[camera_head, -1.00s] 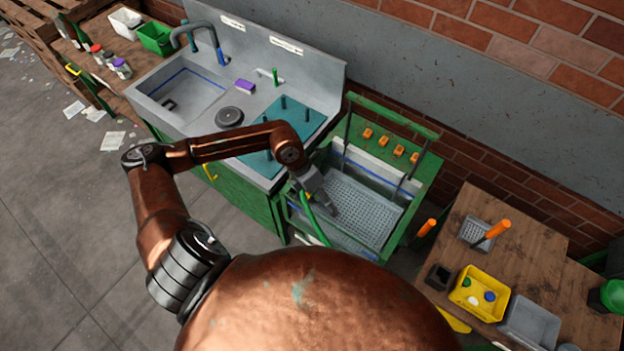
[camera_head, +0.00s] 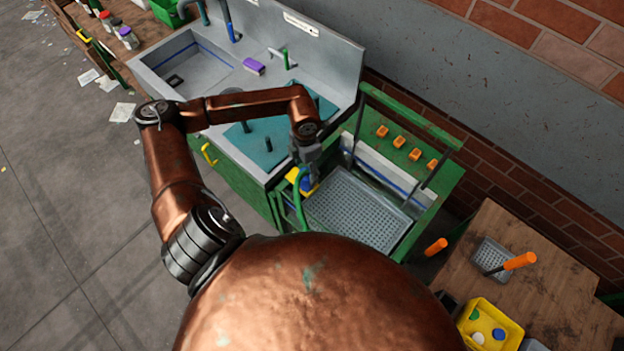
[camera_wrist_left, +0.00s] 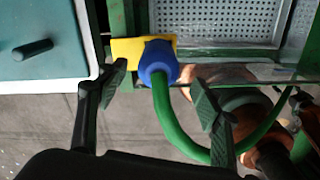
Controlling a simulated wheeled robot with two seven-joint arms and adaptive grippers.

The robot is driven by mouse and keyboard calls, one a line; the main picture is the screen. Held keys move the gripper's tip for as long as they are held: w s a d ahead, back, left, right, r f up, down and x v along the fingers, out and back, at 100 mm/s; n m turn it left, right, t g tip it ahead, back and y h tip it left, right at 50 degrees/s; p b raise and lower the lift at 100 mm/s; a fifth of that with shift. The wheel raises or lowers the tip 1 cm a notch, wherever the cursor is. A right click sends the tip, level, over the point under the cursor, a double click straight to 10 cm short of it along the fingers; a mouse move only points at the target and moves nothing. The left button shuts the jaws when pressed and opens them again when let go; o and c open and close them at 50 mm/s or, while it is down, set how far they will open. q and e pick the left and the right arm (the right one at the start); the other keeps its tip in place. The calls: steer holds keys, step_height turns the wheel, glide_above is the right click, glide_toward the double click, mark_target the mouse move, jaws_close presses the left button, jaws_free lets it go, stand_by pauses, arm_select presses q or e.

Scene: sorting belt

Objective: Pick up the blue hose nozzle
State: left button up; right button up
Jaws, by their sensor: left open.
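The blue hose nozzle (camera_wrist_left: 158,62) sits against a yellow holder (camera_wrist_left: 127,48) at the green frame's edge, with a green hose (camera_wrist_left: 170,122) running from it. In the head view the nozzle (camera_head: 306,184) shows just below my left gripper (camera_head: 302,170), partly hidden by it. My left gripper (camera_wrist_left: 160,90) is open in the wrist view, one finger on each side of the nozzle and hose, with gaps on both sides. I cannot tell how far the fingertips are from the nozzle in depth. My right gripper is not in view.
A perforated grey tray (camera_head: 358,208) lies inside the green frame (camera_head: 432,205) right of the nozzle. A sink counter (camera_head: 240,165) with teal mat stands at left. A wooden table (camera_head: 555,290) with a yellow bin (camera_head: 476,341) stands at right.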

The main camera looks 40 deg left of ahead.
mark_target(307, 172)
arm_select(q)
steer(key=shift+w+f, duration=0.1)
steer(key=shift+f, duration=1.1)
steer(key=shift+f+p, duration=0.4)
steer(key=shift+f, duration=0.35)
step_height(307, 172, down, 4)
steer(key=shift+a+f+p, duration=0.1)
steer(key=shift+f+p, duration=0.15)
steer(key=shift+p, duration=0.35)
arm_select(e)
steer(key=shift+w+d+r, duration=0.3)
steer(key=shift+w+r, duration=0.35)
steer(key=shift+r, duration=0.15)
arm_select(q)
steer(key=c, duration=1.4)
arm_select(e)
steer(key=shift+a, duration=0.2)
arm_select(q)
steer(key=shift+o, duration=0.2)
